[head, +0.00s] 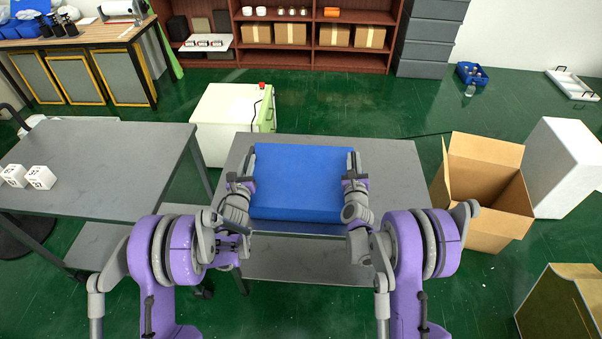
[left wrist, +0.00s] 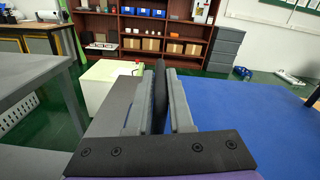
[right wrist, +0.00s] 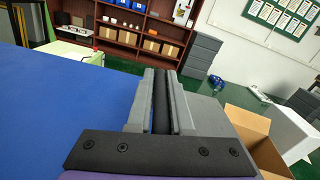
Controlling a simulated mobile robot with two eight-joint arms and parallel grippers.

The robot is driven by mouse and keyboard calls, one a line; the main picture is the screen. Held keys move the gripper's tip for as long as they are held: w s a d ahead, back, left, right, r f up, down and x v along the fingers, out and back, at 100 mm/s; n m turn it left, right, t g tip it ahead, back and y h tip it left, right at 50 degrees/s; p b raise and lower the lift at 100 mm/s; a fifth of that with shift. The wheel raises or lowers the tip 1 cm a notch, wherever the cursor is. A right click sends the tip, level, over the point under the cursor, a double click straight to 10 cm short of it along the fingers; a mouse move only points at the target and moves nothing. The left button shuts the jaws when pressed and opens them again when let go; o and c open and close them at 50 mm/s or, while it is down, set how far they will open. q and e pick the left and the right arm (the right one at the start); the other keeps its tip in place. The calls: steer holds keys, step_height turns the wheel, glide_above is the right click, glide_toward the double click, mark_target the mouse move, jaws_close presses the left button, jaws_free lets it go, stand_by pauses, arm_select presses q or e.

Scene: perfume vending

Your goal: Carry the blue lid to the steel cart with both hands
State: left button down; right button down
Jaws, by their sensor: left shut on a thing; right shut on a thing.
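The blue lid (head: 300,180) is a broad flat slab, roughly level, directly in front of me. It is over the grey steel cart (head: 396,175); I cannot tell whether it touches the top. My left gripper (head: 249,163) is shut on the lid's left side, with a black handle (left wrist: 159,95) between its fingers in the left wrist view. My right gripper (head: 354,163) is shut on the right side, with another black handle (right wrist: 161,100) between its fingers. The lid hides the middle of the cart top.
A grey table (head: 110,155) with white cubes (head: 40,177) stands at the left. A white-green box (head: 232,118) stands behind the cart. An open cardboard box (head: 480,190) and a white block (head: 553,165) are at the right.

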stand_by(0.8)
